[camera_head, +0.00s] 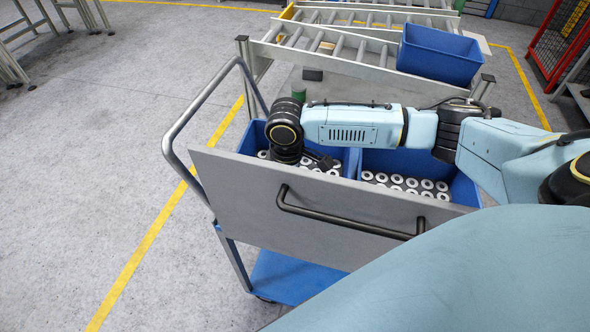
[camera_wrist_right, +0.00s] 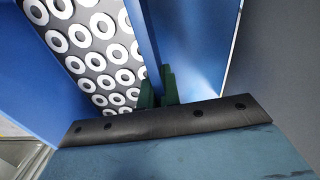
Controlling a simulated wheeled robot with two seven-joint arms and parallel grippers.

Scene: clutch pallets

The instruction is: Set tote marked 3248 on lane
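Two blue totes hold white ring-shaped parts on a grey-panelled cart: a left tote (camera_head: 248,138) and a right tote (camera_head: 466,188). No number is readable on either. My right arm reaches across from the right, and its gripper (camera_head: 326,163) is low at the left tote. In the right wrist view, the green fingertips (camera_wrist_right: 159,90) are close together, one on each side of a blue tote wall (camera_wrist_right: 140,25), and look shut on it. The ring-shaped parts (camera_wrist_right: 95,50) lie left of that wall. My left gripper is not in view.
The roller lane (camera_head: 335,45) stands behind the cart, with another blue tote (camera_head: 440,55) at its right end. The lane's left part looks free. The cart's grey panel (camera_head: 245,185) and black handle (camera_head: 350,222) are in front. A red mesh fence (camera_head: 556,42) stands far right.

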